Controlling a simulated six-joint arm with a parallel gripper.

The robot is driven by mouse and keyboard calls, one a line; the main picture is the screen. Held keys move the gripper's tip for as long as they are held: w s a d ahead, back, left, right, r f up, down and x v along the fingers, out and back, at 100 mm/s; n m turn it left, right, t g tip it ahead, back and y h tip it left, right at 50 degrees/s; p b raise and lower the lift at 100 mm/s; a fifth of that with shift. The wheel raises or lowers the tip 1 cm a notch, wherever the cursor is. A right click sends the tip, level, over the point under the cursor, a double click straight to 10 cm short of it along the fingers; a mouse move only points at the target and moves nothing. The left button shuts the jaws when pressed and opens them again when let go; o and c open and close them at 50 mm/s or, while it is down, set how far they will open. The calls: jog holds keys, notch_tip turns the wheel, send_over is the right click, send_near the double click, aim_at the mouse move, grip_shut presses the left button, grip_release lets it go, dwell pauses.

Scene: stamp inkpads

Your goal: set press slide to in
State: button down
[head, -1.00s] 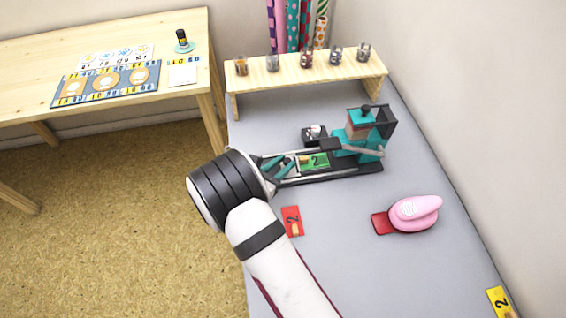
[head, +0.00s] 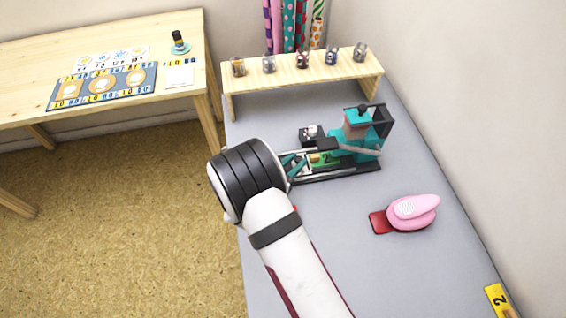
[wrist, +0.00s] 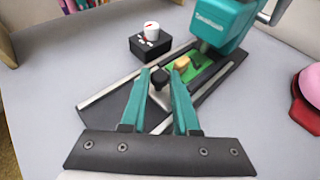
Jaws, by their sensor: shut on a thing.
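The teal press (head: 360,135) stands on a black base with metal rails in the head view. It also shows at the top of the wrist view (wrist: 222,22). My gripper (head: 298,163) has teal fingers at the slide's outer end. In the wrist view my gripper (wrist: 163,80) is shut on the slide's black knob (wrist: 160,78), between the fingertips. A small tan piece lies just beyond it.
A small black box with a white top (head: 311,134) stands behind the rails. A pink punch (head: 415,211) lies to the right on the grey table. A wooden shelf with several small jars (head: 300,80) is at the back.

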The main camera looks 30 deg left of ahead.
jog(key=shift+w+d, duration=0.25)
jog(key=shift+d, duration=0.05)
jog(key=c, duration=0.7)
grip_release()
jog(key=shift+o, duration=0.2)
jog(key=shift+s+a, duration=0.1)
jog(key=shift+s, duration=0.05)
jog(key=v, duration=1.5)
jog(key=shift+s+r, duration=0.25)
